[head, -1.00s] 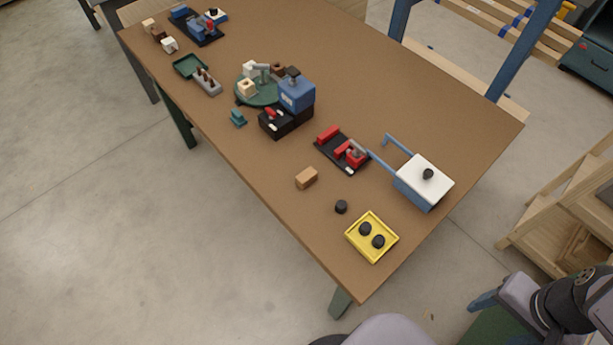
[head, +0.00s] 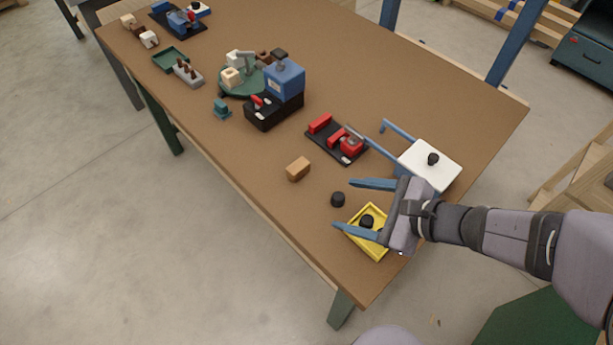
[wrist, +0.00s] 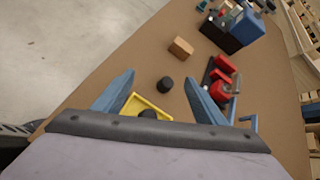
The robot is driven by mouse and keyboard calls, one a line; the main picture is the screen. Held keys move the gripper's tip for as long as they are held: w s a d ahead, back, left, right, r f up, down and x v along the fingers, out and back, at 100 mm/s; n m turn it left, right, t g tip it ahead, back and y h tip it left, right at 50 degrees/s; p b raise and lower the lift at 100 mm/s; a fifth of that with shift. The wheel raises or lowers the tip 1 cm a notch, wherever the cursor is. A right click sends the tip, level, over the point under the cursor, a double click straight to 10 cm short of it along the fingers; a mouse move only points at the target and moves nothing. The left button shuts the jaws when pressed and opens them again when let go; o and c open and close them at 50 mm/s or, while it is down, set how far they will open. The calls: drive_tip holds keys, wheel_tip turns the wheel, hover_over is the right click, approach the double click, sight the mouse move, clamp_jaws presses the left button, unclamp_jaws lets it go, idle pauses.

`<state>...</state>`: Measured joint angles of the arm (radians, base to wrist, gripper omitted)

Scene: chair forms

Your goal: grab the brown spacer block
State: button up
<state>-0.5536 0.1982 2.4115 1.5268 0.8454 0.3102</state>
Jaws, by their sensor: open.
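The light brown block (head: 298,169) lies on the table, left of the red and black clamp-like fixture; it also shows in the wrist view (wrist: 181,46), beyond my fingertips. My gripper (head: 342,204) is open, with its two blue fingers spread and nothing held. It is above the near end of the table, over the yellow tray, pointing left toward the block and apart from it. In the wrist view my fingertips (wrist: 159,77) frame a small black puck. Smaller dark brown pieces (head: 268,56) sit farther back near the green turntable.
The black puck (head: 338,199) stands between the block and the yellow tray (head: 377,252). Bare table surrounds the block.

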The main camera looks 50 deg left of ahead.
sight(299, 166)
drive_tip(key=a+m+y+b, duration=0.1)
drive_tip(key=a, duration=0.1)
drive_tip(key=a+f+m, duration=0.1)
drive_tip(key=a+m, duration=0.1)
drive_tip(key=a, duration=0.1)
drive_tip(key=a+m+t+y+b, duration=0.1)
drive_tip(key=a+m, duration=0.1)
drive_tip(key=shift+w+a+f+y+b, duration=0.2)
drive_tip(key=shift+w+a+y+b, duration=0.1)
drive_tip(key=shift+a+b, duration=0.1)
drive_tip(key=shift+w+a+m+t, duration=0.2)
drive_tip(key=shift+a+m+t, duration=0.1)
drive_tip(key=shift+a+m, duration=0.25)
drive_tip(key=shift+p+x, duration=0.45)
drive_tip(key=shift+x, duration=3.2)
drive_tip(key=shift+s+r, duration=0.1)
drive_tip(key=shift+s, duration=0.05)
drive_tip(key=shift+c, duration=0.6)
drive_tip(key=c, duration=1)
